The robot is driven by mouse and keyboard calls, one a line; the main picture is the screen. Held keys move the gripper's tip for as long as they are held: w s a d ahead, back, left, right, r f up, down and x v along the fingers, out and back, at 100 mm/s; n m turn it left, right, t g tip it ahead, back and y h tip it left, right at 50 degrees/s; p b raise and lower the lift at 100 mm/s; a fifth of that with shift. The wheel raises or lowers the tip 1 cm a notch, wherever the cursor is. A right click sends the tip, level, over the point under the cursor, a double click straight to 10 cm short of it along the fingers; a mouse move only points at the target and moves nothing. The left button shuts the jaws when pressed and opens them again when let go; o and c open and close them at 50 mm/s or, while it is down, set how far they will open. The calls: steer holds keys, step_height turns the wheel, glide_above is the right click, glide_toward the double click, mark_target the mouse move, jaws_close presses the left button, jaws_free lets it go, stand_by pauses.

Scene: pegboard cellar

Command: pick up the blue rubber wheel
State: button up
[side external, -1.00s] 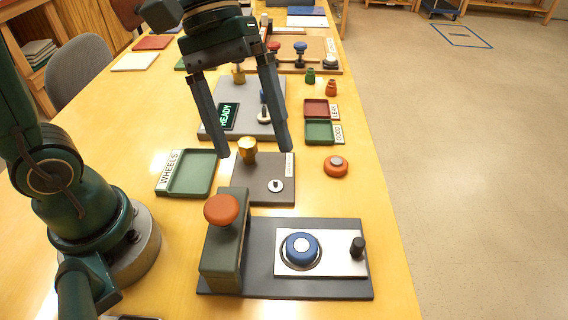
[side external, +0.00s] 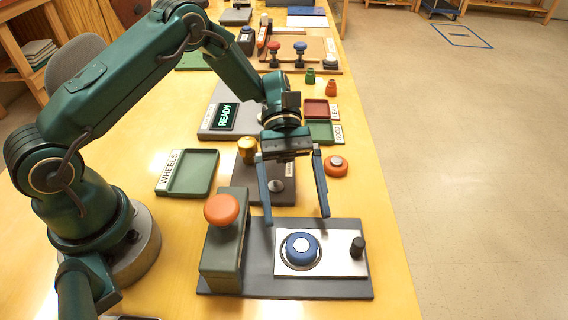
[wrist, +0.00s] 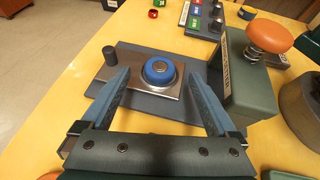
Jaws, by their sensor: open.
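The blue rubber wheel (side external: 301,249) has a pale hub and sits in a round seat on a silver plate, which is fixed to a dark grey base. My gripper (side external: 297,220) is open and empty, above and behind the wheel in the side view, with its fingers pointing down. In the wrist view the wheel (wrist: 159,71) lies ahead of my gripper (wrist: 165,85), between the lines of the two spread fingers. The fingers do not appear to touch it.
A green block with an orange mushroom knob (side external: 221,209) stands beside the wheel on the same base (side external: 330,289). A short black knob (side external: 357,246) rises from the silver plate (side external: 335,264). A green tray labelled WHEELS (side external: 193,177) and an orange wheel (side external: 336,166) lie farther back.

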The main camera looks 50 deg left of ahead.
mark_target(303, 252)
steer(key=shift+x, duration=2.3)
jaws_close()
steer(key=shift+r, duration=0.15)
